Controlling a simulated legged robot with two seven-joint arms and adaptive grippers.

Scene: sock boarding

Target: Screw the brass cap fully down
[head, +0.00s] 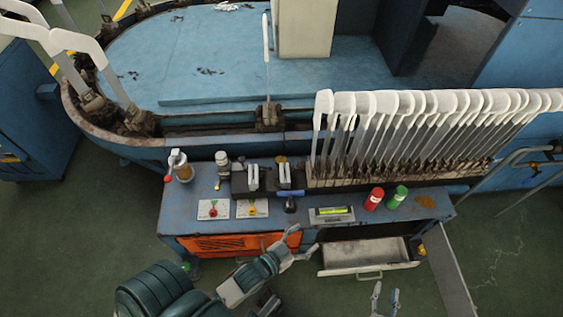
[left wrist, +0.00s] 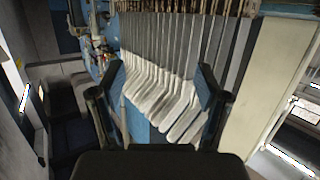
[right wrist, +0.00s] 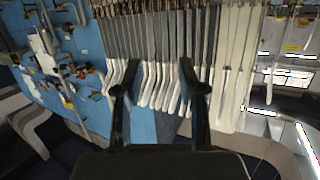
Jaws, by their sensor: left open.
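I cannot tell the brass cap for certain. A small brass-coloured round piece (head: 282,159) is at the back of the blue workbench (head: 180,225), and a brownish jar-like fitting (head: 183,172) is at its left end; either is too small to identify. My left gripper (head: 303,243) is open and empty, in front of the bench near the orange panel. My right gripper (head: 386,292) has its fingers apart and is empty, lower right, in front of the open drawer. In the left wrist view (left wrist: 160,105) and right wrist view (right wrist: 160,90) nothing is between the fingers.
A row of white-topped sock boards (head: 400,130) stands behind the bench's right side. The open drawer (head: 365,256) juts out in front.

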